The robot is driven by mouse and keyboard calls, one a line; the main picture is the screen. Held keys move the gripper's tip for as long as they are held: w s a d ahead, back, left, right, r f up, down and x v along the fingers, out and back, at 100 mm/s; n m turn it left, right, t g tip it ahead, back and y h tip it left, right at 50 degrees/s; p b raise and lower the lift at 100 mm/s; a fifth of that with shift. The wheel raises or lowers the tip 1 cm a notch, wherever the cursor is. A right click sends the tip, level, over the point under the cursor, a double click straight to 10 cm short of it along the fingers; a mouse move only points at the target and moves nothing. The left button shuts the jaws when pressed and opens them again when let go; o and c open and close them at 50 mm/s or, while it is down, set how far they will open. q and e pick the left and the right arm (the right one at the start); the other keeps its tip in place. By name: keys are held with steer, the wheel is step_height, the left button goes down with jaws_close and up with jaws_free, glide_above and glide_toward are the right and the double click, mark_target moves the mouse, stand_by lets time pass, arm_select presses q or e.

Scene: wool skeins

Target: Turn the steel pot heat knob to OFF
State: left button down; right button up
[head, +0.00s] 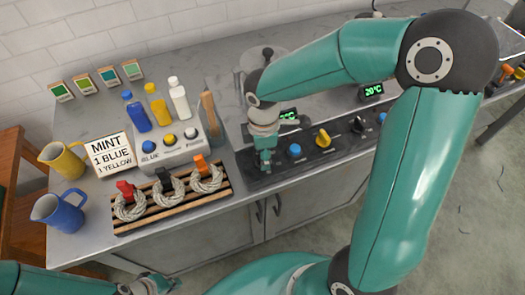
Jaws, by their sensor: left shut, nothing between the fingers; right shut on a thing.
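The steel pot (250,62) stands at the back of the counter, partly hidden behind my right arm. A dark control panel (308,160) runs along the counter's front edge below it. My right gripper (264,164) points down at the left end of this panel, shut on a knob there, which I take as the steel pot heat knob. The fingers hide that knob, so its pointer and setting cannot be read. My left gripper (150,287) is shut and empty at the bottom edge, in front of the counter.
A blue knob (294,150) and a yellow knob (323,138) sit right of my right gripper. A slatted rack (140,226) with several skeins, bottles, a MINT sign (108,154) and two jugs stand left. A display (372,91) reads 20°C.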

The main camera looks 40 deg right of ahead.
steer(key=shift+w+r+n, duration=0.1)
steer(key=shift+w+n, duration=0.05)
steer(key=shift+n, duration=0.85)
steer(key=o, duration=1.1)
steer(key=shift+o, duration=0.2)
step_height(320, 180, up, 12)
